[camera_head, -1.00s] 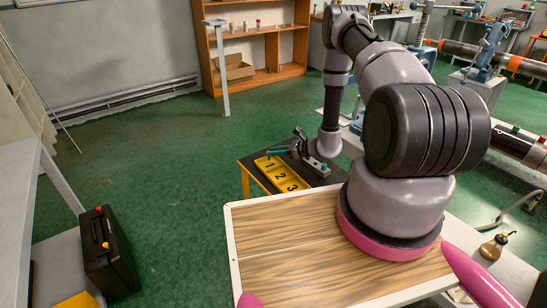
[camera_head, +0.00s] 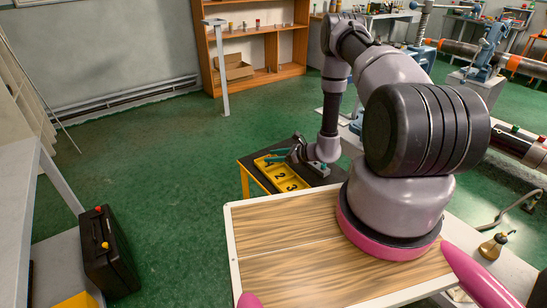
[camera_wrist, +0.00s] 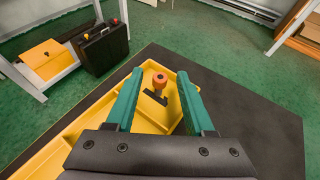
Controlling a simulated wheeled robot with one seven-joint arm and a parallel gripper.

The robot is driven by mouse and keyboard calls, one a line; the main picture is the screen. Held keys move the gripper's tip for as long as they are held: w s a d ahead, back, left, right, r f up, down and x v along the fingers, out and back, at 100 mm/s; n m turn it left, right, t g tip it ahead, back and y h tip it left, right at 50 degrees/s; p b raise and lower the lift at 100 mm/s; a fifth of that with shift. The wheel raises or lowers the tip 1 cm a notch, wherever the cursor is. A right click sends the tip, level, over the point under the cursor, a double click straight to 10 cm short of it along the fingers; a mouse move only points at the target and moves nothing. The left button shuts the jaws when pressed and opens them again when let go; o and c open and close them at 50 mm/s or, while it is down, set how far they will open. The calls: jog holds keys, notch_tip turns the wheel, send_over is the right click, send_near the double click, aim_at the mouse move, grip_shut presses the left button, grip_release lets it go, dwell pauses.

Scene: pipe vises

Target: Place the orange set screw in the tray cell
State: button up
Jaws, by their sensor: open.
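The orange set screw (camera_wrist: 160,80) shows in the wrist view, over the yellow end cell of the tray. It looks upright, with a dark round socket on top, beside a black mark on the cell floor. My gripper (camera_wrist: 160,73) is open, its green fingers on either side of the screw with gaps between. The yellow tray (camera_wrist: 92,120) also shows in the head view (camera_head: 290,184), with black numerals in its cells. There my gripper (camera_head: 272,157) is low over the far cell and partly covers it. The screw cannot be made out in the head view.
The tray lies on a dark-topped table (camera_head: 246,165) with yellow legs; dark top is free right of the tray in the wrist view (camera_wrist: 260,120). A black case (camera_head: 108,252) stands at the left. A wooden workbench (camera_head: 290,265) is in front.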

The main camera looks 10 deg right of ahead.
jog(key=v, duration=1.2)
jog(key=s+a+r+n+g, duration=0.1)
jog(key=a+r+n+g, duration=0.2)
jog(key=r, duration=0.7)
jog(key=s+a+r+n+g, duration=0.15)
jog(key=r+n, duration=0.35)
jog(key=r, duration=0.5)
jog(key=s+a+r+n+g, duration=0.1)
jog(key=a+r+n+g, duration=0.2)
jog(key=r, duration=0.8)
jog(key=s+d+r+n+t+h, duration=0.2)
jog(key=s+r+n+t+h, duration=0.4)
jog(key=s+r, duration=1.3)
notch_tip(320, 180, up, 2)
jog(key=n+h, duration=0.2)
jog(key=n, duration=0.2)
jog(key=shift+s+d+r+h, duration=0.25)
jog(key=shift+s+d+h, duration=0.05)
jog(key=shift+d+h, duration=0.1)
jog(key=shift+t, duration=0.25)
